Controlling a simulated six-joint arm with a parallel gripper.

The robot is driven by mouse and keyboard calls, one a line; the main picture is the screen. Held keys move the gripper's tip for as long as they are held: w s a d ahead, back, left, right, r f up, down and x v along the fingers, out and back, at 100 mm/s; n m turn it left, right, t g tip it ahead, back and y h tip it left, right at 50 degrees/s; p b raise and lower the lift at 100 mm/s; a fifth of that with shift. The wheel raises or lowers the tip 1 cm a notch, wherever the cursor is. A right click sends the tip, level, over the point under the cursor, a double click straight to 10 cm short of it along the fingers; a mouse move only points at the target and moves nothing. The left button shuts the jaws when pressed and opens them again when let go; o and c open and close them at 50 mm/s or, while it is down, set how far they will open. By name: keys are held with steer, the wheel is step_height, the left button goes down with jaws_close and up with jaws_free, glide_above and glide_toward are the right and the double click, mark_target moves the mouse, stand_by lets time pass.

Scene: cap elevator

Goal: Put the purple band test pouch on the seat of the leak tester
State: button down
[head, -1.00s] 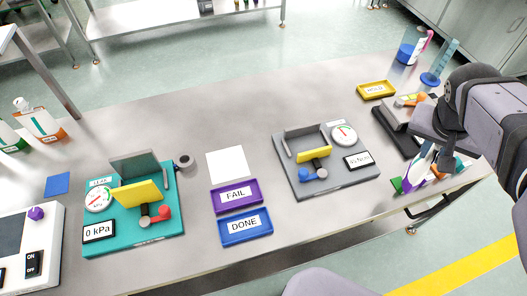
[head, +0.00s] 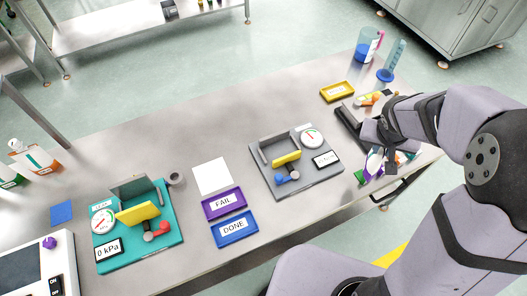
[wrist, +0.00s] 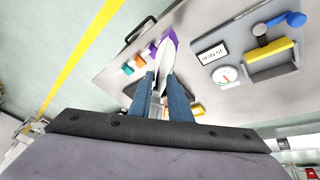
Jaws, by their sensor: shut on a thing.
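My gripper (wrist: 163,92) is shut on a whitish pouch with a purple band (wrist: 160,62), which sticks out past the fingertips in the wrist view. In the head view my gripper (head: 376,146) is at the right end of the bench, beside the other pouches, and the held pouch (head: 374,165) is partly hidden. Whether it is clear of the bench I cannot tell. The teal leak tester (head: 166,257) is at the left of the bench, with a dial, a 0 kPa display, a yellow clamp plate and a red-knobbed lever. Its seat is mostly hidden by the yellow plate.
A grey tester (head: 325,186) with a yellow bar and blue knob stands between my gripper and the leak tester. FAIL (head: 239,209) and DONE (head: 254,234) trays and a white sheet (head: 212,175) lie between the testers. A yellow tray (head: 337,92) is behind.

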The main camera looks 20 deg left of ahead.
steer(key=shift+p+v, duration=0.95)
steer(key=w+a+n+y+b, duration=0.25)
steer(key=a+n, duration=0.25)
steer(key=a, duration=0.8)
steer(key=w+a+n+y+b, duration=0.2)
steer(key=w+a+n, duration=0.25)
steer(key=a, duration=0.85)
steer(key=s+a+n+g+b, duration=0.15)
steer(key=s+a+n, duration=0.3)
steer(key=a, duration=0.75)
steer(key=s+a+f+n+g+y+b, duration=0.1)
steer(key=s+a+n+g+b, duration=0.35)
steer(key=s+a, duration=1)
steer(key=s+a+f+n+y+b, duration=0.1)
steer(key=s+a+f+n, duration=0.1)
steer(key=s+a+n, duration=1.15)
steer(key=s+d+f+m+p, duration=0.2)
steer(key=f+m, duration=0.3)
steer(key=f, duration=0.4)
steer(key=shift+s+d+f+p, duration=0.2)
steer(key=shift+s+f+p, duration=0.15)
steer(key=shift+s+p, duration=0.25)
steer(key=shift+f, duration=0.1)
